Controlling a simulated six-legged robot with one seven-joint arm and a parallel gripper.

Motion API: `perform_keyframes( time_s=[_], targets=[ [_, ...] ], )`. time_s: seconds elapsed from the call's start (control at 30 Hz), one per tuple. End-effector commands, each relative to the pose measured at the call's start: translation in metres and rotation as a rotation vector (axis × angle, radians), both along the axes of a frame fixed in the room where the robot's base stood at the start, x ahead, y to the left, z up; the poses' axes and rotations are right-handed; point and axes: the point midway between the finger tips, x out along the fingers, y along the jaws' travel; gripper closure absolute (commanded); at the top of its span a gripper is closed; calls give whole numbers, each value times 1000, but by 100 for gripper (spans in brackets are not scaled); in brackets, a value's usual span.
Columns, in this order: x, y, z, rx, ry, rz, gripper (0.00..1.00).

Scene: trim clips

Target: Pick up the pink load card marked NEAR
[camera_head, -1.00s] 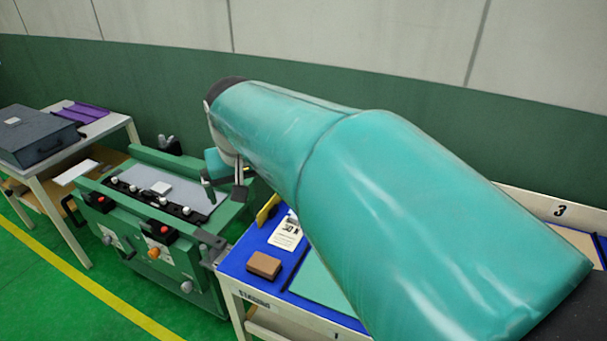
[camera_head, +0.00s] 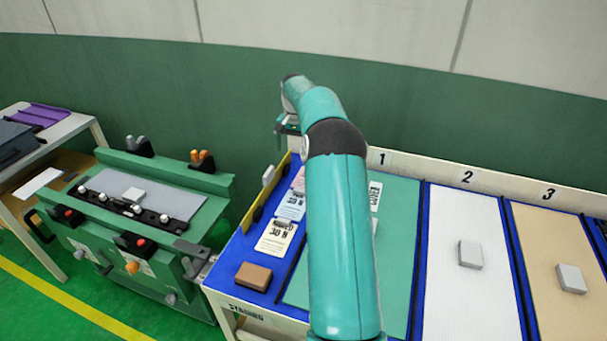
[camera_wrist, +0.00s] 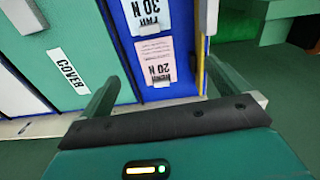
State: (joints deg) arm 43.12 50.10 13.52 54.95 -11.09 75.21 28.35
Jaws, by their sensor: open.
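A pink load card (camera_wrist: 155,62) lies on the blue tray, in the wrist view between and beyond my fingertips. It reads 20 N upside down; its smaller word is too blurred to read. In the head view my gripper (camera_head: 283,127) is above the far end of the blue strip.
A cream card (camera_head: 277,237) and a brown block (camera_head: 253,276) lie nearer on the blue strip. A yellow rail (camera_head: 270,190) runs along its left edge. A COVER label (camera_wrist: 70,72) lies left in the wrist view. The green machine (camera_head: 150,235) stands left.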

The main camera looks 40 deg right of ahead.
Motion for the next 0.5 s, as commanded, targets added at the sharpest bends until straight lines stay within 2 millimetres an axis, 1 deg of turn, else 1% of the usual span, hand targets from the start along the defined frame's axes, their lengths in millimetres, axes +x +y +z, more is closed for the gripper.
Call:
perform_keyframes(
  time_s=[0.03,0.13,0.27,0.5],
  targets=[
    [-4,-11,-7,6,2,-22,0],
    [-9,-20,-16,13,7,-44,0],
    [-12,-22,-30,16,10,-49,0],
    [-14,-22,-76,17,9,-46,0]
  ],
)
